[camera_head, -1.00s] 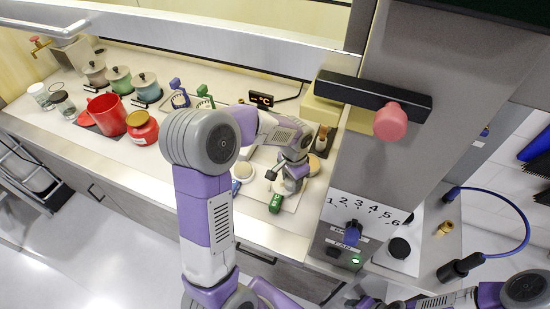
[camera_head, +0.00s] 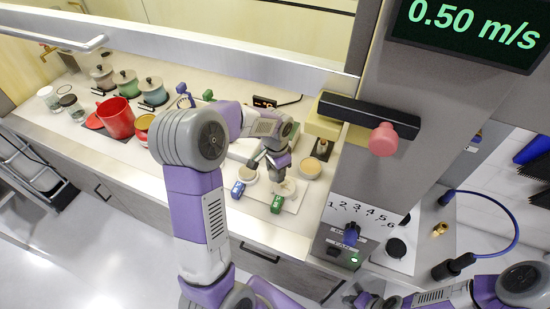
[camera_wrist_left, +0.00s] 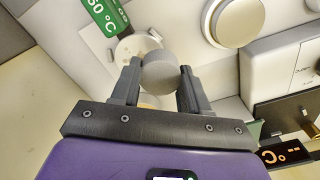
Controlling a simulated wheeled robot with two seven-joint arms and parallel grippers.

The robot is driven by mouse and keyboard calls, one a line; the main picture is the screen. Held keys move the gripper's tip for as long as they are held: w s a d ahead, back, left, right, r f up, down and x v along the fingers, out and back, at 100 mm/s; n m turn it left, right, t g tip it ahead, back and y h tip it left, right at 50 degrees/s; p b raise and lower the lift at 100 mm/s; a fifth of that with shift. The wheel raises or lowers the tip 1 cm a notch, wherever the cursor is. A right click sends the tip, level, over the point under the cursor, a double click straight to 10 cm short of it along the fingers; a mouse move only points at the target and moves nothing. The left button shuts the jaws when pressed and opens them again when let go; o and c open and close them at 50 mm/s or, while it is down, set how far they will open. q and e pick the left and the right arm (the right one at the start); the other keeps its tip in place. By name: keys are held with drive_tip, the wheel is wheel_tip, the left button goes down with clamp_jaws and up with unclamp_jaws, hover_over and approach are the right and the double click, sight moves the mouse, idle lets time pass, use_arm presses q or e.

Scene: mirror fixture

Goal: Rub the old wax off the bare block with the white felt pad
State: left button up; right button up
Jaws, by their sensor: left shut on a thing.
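My left gripper (camera_head: 270,174) is above the pale board by the bench's front edge. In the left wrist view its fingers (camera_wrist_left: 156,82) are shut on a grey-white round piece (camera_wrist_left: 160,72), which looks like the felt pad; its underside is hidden. Just beyond it lies a whitish disc (camera_wrist_left: 135,46), partly covered. It also shows in the head view (camera_head: 287,189), beside a green labelled block (camera_head: 278,204), and may be the bare block. I cannot tell whether pad and disc touch. My right gripper (camera_head: 360,298) is at the bottom edge, its jaws unclear.
A pale disc (camera_head: 248,174) with a blue block (camera_head: 238,190) stands to the left, a tan disc (camera_head: 310,168) to the right. A red pot (camera_head: 116,118) and lidded jars stand further left. A grey column with a pink knob (camera_head: 383,139) rises at the right.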

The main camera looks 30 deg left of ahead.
use_arm(q)
drive_tip(key=shift+r+p, duration=1.45)
drive_tip(key=shift+r, duration=0.75)
drive_tip(key=shift+f, duration=0.1)
